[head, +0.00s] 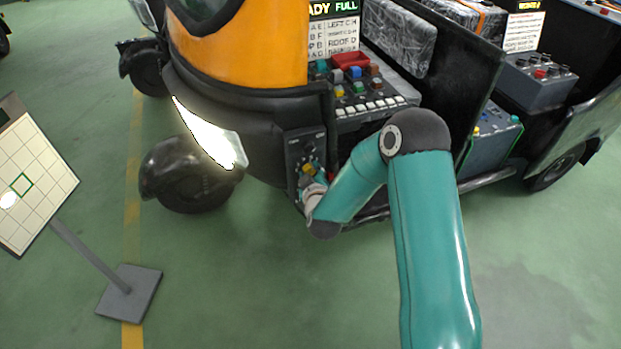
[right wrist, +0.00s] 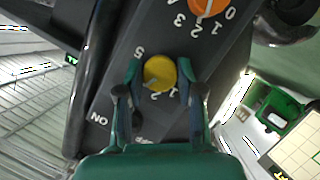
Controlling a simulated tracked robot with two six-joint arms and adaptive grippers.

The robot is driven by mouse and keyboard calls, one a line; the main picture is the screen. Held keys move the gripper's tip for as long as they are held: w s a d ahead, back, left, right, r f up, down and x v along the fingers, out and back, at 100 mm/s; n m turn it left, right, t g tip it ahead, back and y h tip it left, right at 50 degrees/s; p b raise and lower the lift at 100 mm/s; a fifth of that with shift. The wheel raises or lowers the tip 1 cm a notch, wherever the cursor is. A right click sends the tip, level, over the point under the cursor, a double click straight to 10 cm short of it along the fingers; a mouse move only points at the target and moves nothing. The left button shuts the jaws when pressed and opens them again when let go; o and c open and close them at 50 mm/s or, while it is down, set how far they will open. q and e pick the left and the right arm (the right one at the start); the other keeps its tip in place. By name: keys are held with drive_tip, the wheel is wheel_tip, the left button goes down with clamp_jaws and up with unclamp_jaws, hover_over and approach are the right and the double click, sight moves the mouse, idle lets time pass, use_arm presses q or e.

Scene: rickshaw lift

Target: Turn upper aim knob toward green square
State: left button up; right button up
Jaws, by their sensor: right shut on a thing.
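My right gripper (right wrist: 161,76) is shut on a yellow knob (right wrist: 159,73), with one finger on each side of it. Numbers are printed around the knob on a dark panel (right wrist: 115,95). An orange knob (right wrist: 210,5) with its own numbers sits on the same panel, apart from my fingers. I cannot tell which knob is the upper aim knob. In the head view my right gripper (head: 312,175) is at the dark panel (head: 304,146) on the vehicle's front, partly hiding it. The green square (head: 21,185) is an outline on a pale gridded board. A bright spot (head: 8,200) lies below left of it.
The gridded board (head: 45,168) stands on a post with a grey foot (head: 130,292) at the left. A lit headlight (head: 212,140) is left of the panel. A console with coloured buttons (head: 360,85) is above right. Green floor (head: 250,290) is open in front.

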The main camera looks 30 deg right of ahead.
drive_tip(key=shift+a, duration=0.15)
drive_tip(key=shift+n, duration=0.3)
drive_tip(key=o, duration=1.2)
drive_tip(key=shift+c, duration=0.2)
drive_tip(key=v, duration=0.7)
drive_tip(key=shift+a, duration=0.15)
drive_tip(key=shift+s, duration=0.1)
